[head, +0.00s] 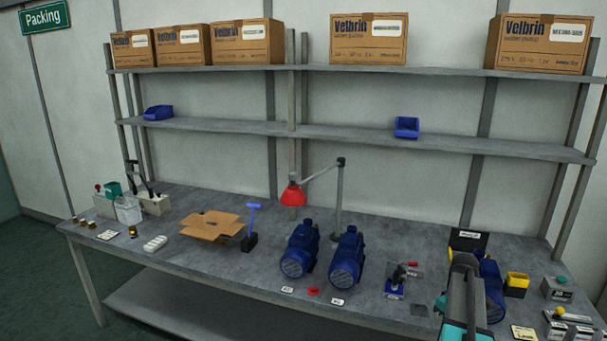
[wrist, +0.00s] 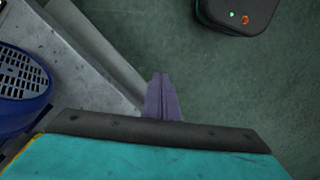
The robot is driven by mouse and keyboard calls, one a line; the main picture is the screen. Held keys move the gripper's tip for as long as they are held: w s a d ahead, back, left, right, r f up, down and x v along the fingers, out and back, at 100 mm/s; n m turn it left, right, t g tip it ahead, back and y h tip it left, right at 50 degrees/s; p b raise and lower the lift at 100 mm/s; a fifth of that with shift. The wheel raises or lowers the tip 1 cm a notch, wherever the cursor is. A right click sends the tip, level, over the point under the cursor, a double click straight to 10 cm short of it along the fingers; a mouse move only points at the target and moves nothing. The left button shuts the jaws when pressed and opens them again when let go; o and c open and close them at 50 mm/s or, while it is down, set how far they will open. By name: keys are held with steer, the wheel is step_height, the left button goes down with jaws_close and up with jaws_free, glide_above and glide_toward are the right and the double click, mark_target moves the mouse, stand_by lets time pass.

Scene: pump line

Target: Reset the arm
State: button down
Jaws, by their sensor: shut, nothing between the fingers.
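My gripper (wrist: 160,80) shows in the wrist view as two slim purple-grey fingers pressed together, with nothing between them. It points over the green floor just off the grey edge of the bench. In the head view my grey and teal arm (head: 462,302) stands at the front right of the bench, in front of a blue pump (head: 491,286) that it partly hides. The fingers cannot be made out there. A blue pump's vented end (wrist: 20,80) is at the left of the wrist view, apart from the fingers.
The bench (head: 190,278) carries two more blue pumps (head: 299,250) (head: 347,257), a red lamp (head: 291,194), an open carton (head: 212,225) and a yellow bin (head: 516,284). Shelves with boxes stand behind. Open floor (wrist: 220,85) lies around the fingers.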

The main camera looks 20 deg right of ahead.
steer(key=s+a+f+n+g+b, duration=0.1)
steer(key=a+f+n+g, duration=0.1)
steer(key=a+f, duration=1.1)
steer(key=a+f+n+g+b, duration=0.1)
steer(key=a+f+n+g, duration=0.1)
steer(key=a+f, duration=1.05)
steer(key=s+a+f+m, duration=0.2)
steer(key=s+a+f, duration=0.3)
steer(key=s+a, duration=0.5)
steer(key=s+a+f+m+h+b, duration=0.1)
steer(key=s+a+f+m, duration=0.2)
steer(key=s+a, duration=0.7)
steer(key=shift+s+a+f+g, duration=0.25)
steer(key=shift+a+f+g, duration=0.2)
steer(key=shift+f, duration=0.4)
